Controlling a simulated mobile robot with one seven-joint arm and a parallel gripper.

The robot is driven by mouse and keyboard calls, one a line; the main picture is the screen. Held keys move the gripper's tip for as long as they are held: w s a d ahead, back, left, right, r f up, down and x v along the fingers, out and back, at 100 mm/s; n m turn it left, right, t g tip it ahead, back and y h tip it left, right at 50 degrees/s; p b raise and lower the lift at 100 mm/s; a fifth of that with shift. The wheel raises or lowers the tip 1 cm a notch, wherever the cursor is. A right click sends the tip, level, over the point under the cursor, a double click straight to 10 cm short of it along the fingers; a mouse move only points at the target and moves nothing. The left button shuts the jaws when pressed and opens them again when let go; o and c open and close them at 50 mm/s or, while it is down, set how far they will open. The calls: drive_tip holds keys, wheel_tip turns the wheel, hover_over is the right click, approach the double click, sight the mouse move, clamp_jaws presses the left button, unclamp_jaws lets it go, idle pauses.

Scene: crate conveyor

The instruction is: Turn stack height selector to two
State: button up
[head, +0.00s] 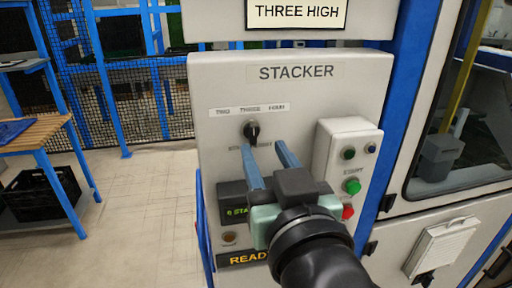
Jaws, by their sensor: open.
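The stack height selector (251,130) is a black rotary knob on the grey STACKER panel (215,85). A white strip (249,110) above it reads TWO, THREE, FOUR. The knob's pale pointer mark looks roughly upright, towards THREE. A sign (296,12) above the panel reads THREE HIGH. My gripper (263,153) is open, with its two blue fingers pointing at the panel. The fingertips are just below and to the right of the knob in the picture, apart from each other, with nothing between them. Whether they touch the panel I cannot tell. Lettering under the knob is partly hidden.
A raised button box (335,160) right of the knob bears a green start button (352,186) and a red button (348,212). A dark display (232,205) is partly behind my gripper. A workbench (35,130) stands far left; the floor between is clear.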

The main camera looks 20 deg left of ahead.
sight(253, 129)
drive_tip(key=x, duration=0.6)
drive_tip(key=shift+w+a, duration=0.15)
drive_tip(key=shift+a, duration=0.05)
clamp_jaws()
